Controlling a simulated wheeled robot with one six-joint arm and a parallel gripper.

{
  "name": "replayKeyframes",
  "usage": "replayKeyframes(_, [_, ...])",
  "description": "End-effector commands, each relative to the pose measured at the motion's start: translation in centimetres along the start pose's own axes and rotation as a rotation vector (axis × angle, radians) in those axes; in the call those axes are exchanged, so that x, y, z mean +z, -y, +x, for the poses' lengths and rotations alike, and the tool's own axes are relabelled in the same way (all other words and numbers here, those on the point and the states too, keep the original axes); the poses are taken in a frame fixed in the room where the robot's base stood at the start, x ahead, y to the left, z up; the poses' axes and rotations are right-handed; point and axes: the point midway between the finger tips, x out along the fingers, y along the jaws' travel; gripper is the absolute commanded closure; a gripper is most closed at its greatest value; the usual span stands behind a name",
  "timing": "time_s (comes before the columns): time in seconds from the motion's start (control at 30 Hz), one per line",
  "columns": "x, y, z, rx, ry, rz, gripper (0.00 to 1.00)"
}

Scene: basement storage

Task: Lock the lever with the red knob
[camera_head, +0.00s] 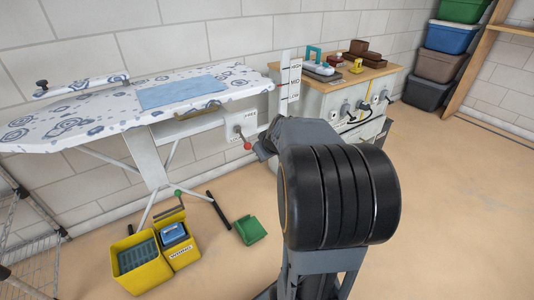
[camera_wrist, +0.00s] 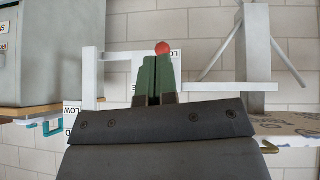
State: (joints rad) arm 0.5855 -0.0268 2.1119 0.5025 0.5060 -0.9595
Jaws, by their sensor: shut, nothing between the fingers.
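The red knob (camera_head: 247,146) is at the lower end of a short lever on a pale plate (camera_head: 240,127) under the ironing board's right end. The plate bears small lettering, partly legible as FREE. The lever slants down to the right. In the wrist view, which looks upside down, the red knob (camera_wrist: 163,47) shows just beyond the tips of my gripper (camera_wrist: 158,60). Its green fingers are shut together with nothing between them. Whether they touch the knob cannot be told. In the head view my gripper (camera_head: 263,148) is just right of the knob, mostly hidden by my arm.
The ironing board (camera_head: 60,125) stands left, with a blue cloth (camera_head: 182,91). Floor right is clear.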

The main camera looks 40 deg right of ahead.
Motion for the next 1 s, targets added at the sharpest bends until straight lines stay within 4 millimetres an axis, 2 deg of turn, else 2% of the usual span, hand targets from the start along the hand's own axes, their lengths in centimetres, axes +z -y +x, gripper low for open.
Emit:
replayKeyframes(0.2, [0.7,0.1,-0.8,-0.001,-0.001,0.000,1.00])
replayKeyframes(0.8, [0.7,0.2,-0.9,-0.002,0.000,-0.001,1.00])
replayKeyframes(0.9, [0.0,0.7,-1.9,-0.011,0.003,-0.003,1.00])
replayKeyframes(1.0, [-1.5,2.2,-4.5,-0.035,0.014,-0.006,1.00])
